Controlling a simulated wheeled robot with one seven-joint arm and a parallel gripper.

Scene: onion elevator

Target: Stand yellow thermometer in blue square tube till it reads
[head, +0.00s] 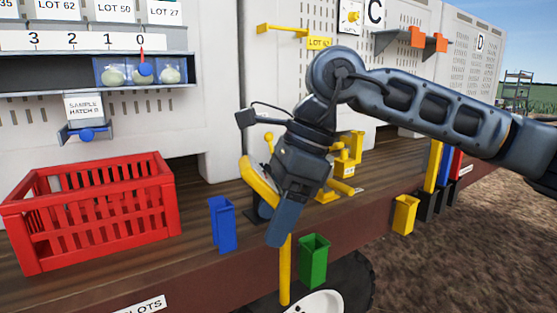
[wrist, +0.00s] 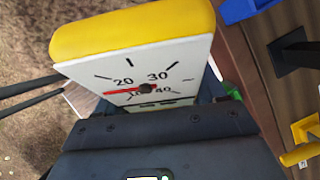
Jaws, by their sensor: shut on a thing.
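My gripper (head: 283,226) is shut on the yellow thermometer (head: 285,272). The thermometer's yellow head (head: 257,184) is above and left of the fingers, and its stem points down, near the deck's front edge. In the wrist view, its white dial (wrist: 140,72) has a red needle pointing left, below the 20. The blue square tube (head: 222,226) stands upright at the deck's front edge, left of the stem and apart from it. Part of it shows in the wrist view (wrist: 243,9). My fingertips are hidden in the wrist view.
A green square tube (head: 314,262) stands just right of the stem, and a yellow one (head: 405,214) farther right. A red crate (head: 95,212) fills the deck's left. Yellow fittings (head: 350,153) stand behind my gripper. Bare deck shows between crate and blue tube.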

